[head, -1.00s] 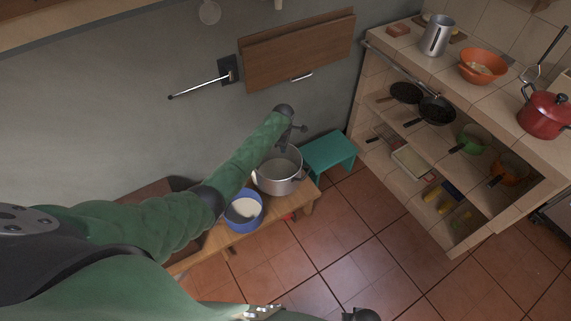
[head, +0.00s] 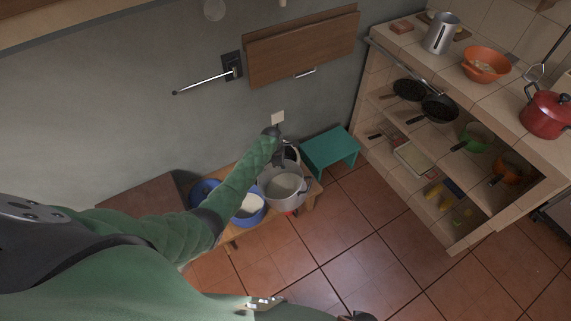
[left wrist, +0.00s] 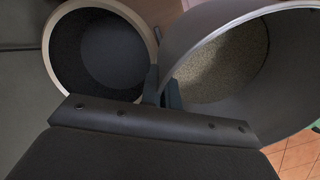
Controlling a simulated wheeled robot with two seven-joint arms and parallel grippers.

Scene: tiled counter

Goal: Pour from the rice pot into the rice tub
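The rice pot (head: 300,203) is a grey metal pot with side handles, in front of my left gripper (head: 281,163). In the left wrist view the pot (left wrist: 195,50) fills the right side, with pale grains inside. My left gripper's fingers (left wrist: 162,88) are closed at its rim, and it seems held just above the bench. Beside it, a round container with a pale rim and dark, empty-looking inside (left wrist: 100,50) may be the rice tub; in the head view it (head: 292,152) is partly hidden behind the gripper.
A blue tub with white contents (head: 250,221) stands left of the pot on the wooden bench (head: 314,191). Another blue tub (head: 203,187) is partly behind my arm. A teal stool (head: 330,149) stands right of the bench. Tiled shelves stand farther right; the floor between is clear.

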